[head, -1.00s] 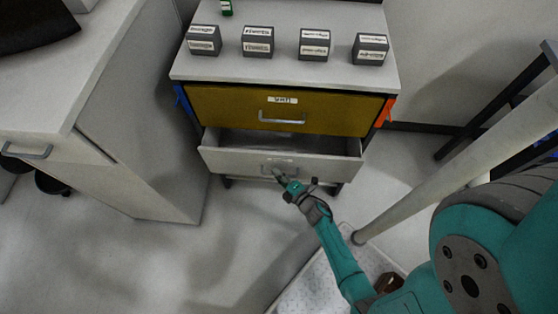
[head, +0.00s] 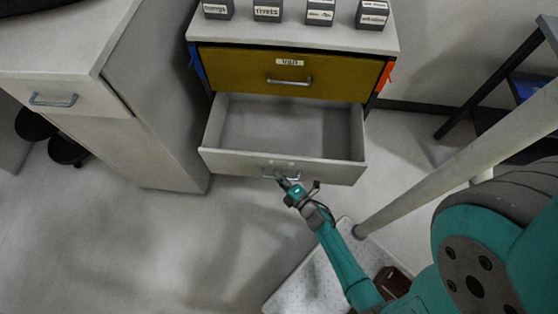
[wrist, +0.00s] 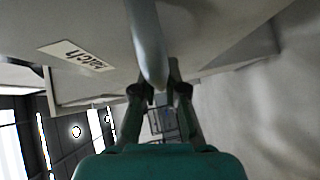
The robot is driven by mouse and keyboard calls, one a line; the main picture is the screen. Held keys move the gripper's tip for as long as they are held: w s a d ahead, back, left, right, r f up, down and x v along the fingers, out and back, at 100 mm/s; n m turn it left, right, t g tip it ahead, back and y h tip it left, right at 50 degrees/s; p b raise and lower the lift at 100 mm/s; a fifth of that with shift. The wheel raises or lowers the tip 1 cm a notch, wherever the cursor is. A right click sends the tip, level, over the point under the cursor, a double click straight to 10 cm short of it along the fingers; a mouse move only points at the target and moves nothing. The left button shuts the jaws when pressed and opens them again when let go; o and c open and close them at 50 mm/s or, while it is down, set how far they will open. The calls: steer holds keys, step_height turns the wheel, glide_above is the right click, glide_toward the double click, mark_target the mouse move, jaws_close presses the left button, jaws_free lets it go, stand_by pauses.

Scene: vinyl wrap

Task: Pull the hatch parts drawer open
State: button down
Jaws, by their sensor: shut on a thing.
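The hatch parts drawer (head: 325,172) is the lower, light grey drawer of the cabinet. It stands well open in the head view, and the part of its inside that shows looks empty. Its label (wrist: 75,56) reads "hatch" in the wrist view. Its grey bar handle (wrist: 147,45) runs down between my fingers. My gripper (head: 284,180) is at the front of this drawer, shut on the handle. In the wrist view my gripper (wrist: 160,92) has one finger on each side of the bar.
Above is a shut mustard drawer (head: 245,75) labelled "van". Several labelled grey boxes (head: 320,12) stand on the cabinet top. A counter (head: 60,45) with its own drawer is at left. A pale post (head: 455,160) and a dark rack (head: 490,85) are at right. Floor at front left is clear.

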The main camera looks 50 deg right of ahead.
steer(key=c, duration=1.2)
jaws_free()
steer(key=s+a+r, duration=0.1)
steer(key=s, duration=1)
steer(key=shift+s+a+r, duration=0.15)
steer(key=shift+s+r, duration=0.15)
steer(key=shift+s, duration=0.05)
steer(key=shift+a, duration=0.15)
